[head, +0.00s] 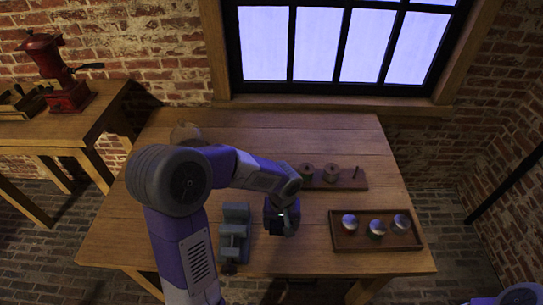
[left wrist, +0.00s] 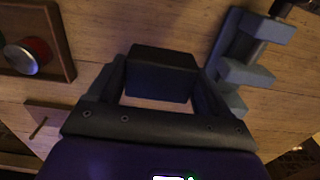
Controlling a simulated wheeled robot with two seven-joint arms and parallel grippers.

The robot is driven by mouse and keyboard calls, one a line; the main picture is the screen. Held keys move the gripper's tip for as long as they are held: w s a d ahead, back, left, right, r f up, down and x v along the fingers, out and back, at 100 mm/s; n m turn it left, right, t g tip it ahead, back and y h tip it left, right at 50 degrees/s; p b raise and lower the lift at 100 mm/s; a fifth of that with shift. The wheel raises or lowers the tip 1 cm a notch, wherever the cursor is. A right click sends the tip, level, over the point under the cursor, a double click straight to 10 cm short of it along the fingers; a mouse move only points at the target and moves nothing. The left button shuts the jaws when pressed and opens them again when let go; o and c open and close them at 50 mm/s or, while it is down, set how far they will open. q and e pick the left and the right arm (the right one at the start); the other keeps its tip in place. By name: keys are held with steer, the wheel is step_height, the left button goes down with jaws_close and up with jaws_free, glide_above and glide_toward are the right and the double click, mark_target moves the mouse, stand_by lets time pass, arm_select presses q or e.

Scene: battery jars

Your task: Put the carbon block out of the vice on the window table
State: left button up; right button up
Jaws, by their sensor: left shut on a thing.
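The carbon block (left wrist: 160,73) is a dark, nearly black block. In the left wrist view it sits between the two fingers of my left gripper (left wrist: 158,92), which is shut on it. In the head view my left gripper (head: 281,222) points down over the front middle of the window table (head: 160,235), just right of the vice. The block cannot be made out there. The grey vice (head: 234,240) stands on the table; it also shows in the left wrist view (left wrist: 246,76), beside the block and apart from it. My right gripper is not in view.
A wooden tray (head: 348,244) with three round silvery-topped things stands at the right. A wooden rack (head: 347,181) with round pieces and a peg lies behind my gripper. A side table (head: 100,118) at the left holds a red grinder (head: 62,80). The table's back right is clear.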

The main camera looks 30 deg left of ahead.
arm_select(q)
steer(key=b, duration=0.2)
glide_above(279, 244)
step_height(279, 244, down, 5)
steer(key=shift+f, duration=0.2)
step_height(279, 244, down, 4)
steer(key=shift+d+f+b, duration=0.1)
steer(key=shift+f+b, duration=0.05)
steer(key=shift+b, duration=0.65)
steer(key=shift+w, duration=0.1)
steer(key=shift+f, duration=0.2)
steer(key=o, duration=1.1)
steer(key=shift+r, duration=0.1)
